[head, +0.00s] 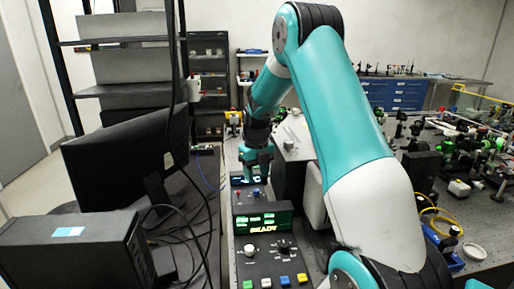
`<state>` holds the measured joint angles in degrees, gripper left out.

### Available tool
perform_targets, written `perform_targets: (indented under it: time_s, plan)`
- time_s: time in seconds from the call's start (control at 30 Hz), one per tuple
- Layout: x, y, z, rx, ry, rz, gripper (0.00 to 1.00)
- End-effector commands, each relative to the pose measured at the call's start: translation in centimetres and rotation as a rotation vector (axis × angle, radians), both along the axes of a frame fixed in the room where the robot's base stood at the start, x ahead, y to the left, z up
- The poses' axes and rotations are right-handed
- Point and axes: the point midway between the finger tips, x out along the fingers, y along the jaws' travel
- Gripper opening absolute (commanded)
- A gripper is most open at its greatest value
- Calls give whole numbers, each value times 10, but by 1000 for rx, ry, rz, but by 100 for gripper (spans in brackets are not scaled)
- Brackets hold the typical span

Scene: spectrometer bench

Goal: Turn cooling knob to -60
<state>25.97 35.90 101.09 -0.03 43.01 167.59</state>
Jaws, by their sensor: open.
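A control panel (268,268) in the lower middle carries a white knob (249,251) on the left and a dark knob (283,247) on the right. Behind them stands a green-lit display (263,220) that reads "READY". A second, smaller lit display (242,179) is farther back, with small red and blue controls (248,193) in front. I cannot tell which control is the cooling knob, and no dial setting is legible. My gripper (258,174) is open, over the farther unit, behind the READY display. Its fingers are small, and contact with anything is unclear.
A dark monitor (125,155), a black box (75,255) and loose cables (172,235) crowd the left. An optical bench (490,215) with several mounts fills the right. My arm hides much of the middle. Blue drawers (393,95) stand at the back.

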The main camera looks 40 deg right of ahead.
Motion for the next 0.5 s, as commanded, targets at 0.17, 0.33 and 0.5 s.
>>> perform_targets:
  time_s: [0.17,0.33,0.5]
  plan:
    - [1,0,47,-2,-6,0,48]
    - [0,0,84,-1,-3,0,48]
    - [0,0,107,1,-1,0,48]
